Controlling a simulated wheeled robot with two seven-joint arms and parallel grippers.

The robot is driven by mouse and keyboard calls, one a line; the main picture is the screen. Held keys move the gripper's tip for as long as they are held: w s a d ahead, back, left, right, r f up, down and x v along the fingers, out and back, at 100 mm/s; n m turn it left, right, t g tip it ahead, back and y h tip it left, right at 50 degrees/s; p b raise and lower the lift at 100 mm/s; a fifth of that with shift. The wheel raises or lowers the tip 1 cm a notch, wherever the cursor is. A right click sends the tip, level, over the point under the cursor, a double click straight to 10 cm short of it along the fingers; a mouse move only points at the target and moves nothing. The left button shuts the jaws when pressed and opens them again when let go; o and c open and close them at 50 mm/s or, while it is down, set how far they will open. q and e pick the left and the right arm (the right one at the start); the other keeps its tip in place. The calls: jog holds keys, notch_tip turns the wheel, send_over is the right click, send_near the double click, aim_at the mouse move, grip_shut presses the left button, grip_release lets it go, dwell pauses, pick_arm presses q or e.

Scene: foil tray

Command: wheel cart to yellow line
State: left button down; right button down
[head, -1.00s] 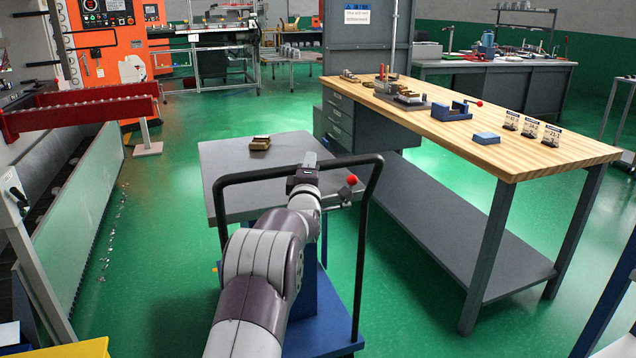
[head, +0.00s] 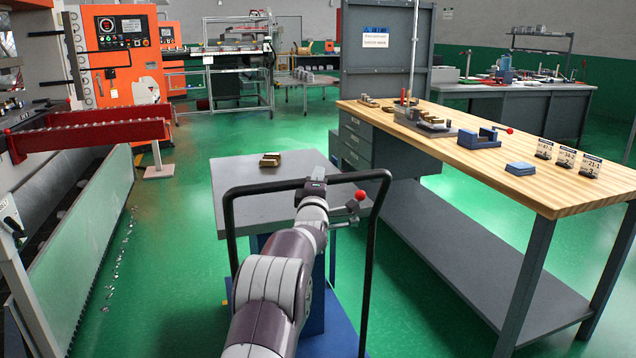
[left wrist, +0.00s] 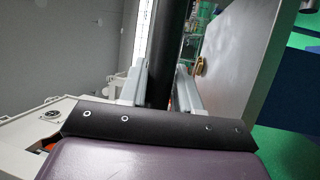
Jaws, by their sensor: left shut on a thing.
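The cart has a grey top (head: 262,206), a black push handle (head: 231,222) and a blue base (head: 338,328). It stands on the green floor in front of me, left of the wooden workbench. My left gripper (head: 316,182) is shut on the handle's top bar. In the left wrist view, the black bar (left wrist: 168,55) runs between the two fingers of my left gripper (left wrist: 160,85), with the grey cart top (left wrist: 235,60) beyond. Brass-coloured blocks (head: 270,159) lie on the cart top. No yellow line is visible in these views. My right gripper is not in view.
The wooden workbench (head: 500,178) with a grey lower shelf stands close on the right. A machine with a green panel (head: 85,255) and red beam (head: 95,135) lines the left, with metal shavings on the floor beside it. Green floor is open ahead, towards the orange machine (head: 118,70).

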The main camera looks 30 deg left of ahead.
pick_arm(q)
jog(key=shift+f, duration=0.2)
jog(key=c, duration=0.9)
grip_release()
jog(key=shift+a, duration=0.1)
jog(key=shift+r, duration=0.1)
jog(key=v, duration=1.2)
jog(key=shift+s+d+f, duration=0.2)
jog(key=shift+s+d, duration=0.05)
